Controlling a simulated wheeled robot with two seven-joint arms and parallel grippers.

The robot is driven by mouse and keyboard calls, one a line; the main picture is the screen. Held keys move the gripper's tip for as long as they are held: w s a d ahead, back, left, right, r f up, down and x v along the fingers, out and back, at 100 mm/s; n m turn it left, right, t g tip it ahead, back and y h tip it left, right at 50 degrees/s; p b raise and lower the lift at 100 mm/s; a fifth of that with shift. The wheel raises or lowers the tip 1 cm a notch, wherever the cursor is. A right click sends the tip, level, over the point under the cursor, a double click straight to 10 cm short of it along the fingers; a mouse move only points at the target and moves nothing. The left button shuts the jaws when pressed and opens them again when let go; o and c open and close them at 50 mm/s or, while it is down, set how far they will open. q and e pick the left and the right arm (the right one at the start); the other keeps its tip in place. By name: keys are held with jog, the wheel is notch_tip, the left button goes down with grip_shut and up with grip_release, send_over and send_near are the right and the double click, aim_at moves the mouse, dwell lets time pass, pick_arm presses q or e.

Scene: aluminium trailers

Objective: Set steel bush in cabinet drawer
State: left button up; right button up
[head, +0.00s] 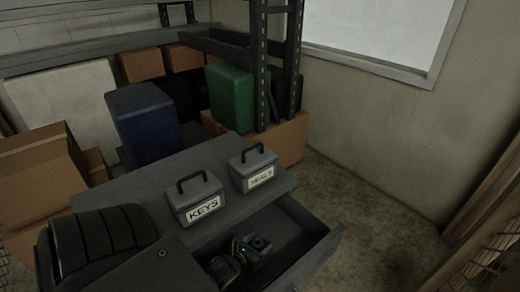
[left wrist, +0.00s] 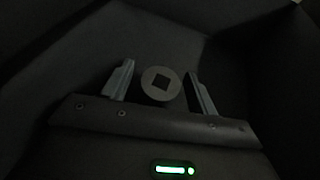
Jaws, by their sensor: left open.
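My left gripper (head: 256,246) is open and reaches down inside the open cabinet drawer (head: 318,251) in the head view. The bush is hard to tell apart from the dark gripper there. Whether it rests on the drawer floor I cannot tell. My right gripper is not in view.
On the grey cabinet top (head: 130,195) stand a box marked KEYS (head: 197,199) and a second labelled box (head: 252,168), both with handles. Behind are a blue case (head: 143,122), a green case (head: 230,97) and cardboard boxes (head: 40,172). Floor right of the drawer is clear.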

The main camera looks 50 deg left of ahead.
pick_arm(q)
jog(key=v, duration=1.1)
